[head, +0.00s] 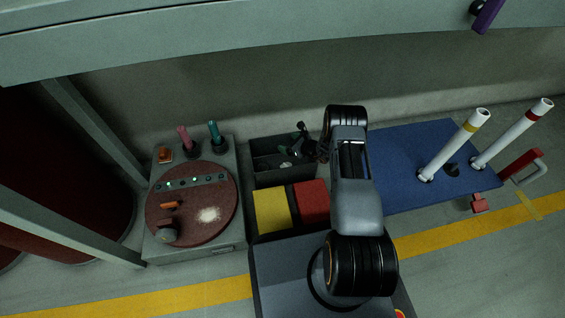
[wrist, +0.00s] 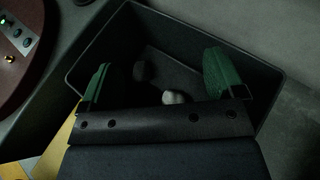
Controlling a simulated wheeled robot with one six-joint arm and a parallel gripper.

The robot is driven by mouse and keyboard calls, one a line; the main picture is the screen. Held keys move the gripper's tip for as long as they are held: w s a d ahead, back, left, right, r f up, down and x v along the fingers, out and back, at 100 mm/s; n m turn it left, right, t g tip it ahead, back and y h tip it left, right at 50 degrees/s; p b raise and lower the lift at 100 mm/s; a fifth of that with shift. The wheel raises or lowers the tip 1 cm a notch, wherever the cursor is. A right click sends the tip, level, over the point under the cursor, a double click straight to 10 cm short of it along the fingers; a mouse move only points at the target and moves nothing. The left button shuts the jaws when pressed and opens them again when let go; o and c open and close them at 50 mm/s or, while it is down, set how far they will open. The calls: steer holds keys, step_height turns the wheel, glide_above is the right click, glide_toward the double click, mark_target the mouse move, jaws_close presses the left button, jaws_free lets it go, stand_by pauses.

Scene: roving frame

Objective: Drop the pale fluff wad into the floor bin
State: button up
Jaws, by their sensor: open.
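A small pale wad (wrist: 174,97) lies inside a dark open-topped bin (wrist: 250,62), seen between my fingers in the wrist view. It looks like the fluff wad and also shows as a pale spot (head: 286,165) in the head view. My gripper (wrist: 157,75) is open, its green fingers spread apart on either side of the wad over the bin. How far the fingertips are above the bin floor is unclear. In the head view the bin (head: 275,180) stands behind the yellow and red panels, and my arm hides its right side.
A dark block (wrist: 142,71) is also in the bin. Right is a blue mat (head: 395,160) with two upright white posts (head: 455,143). A grey beam (head: 250,45) crosses above.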

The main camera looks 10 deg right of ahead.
steer(key=p+v, duration=0.5)
steer(key=v, duration=0.8)
steer(key=shift+d, duration=0.1)
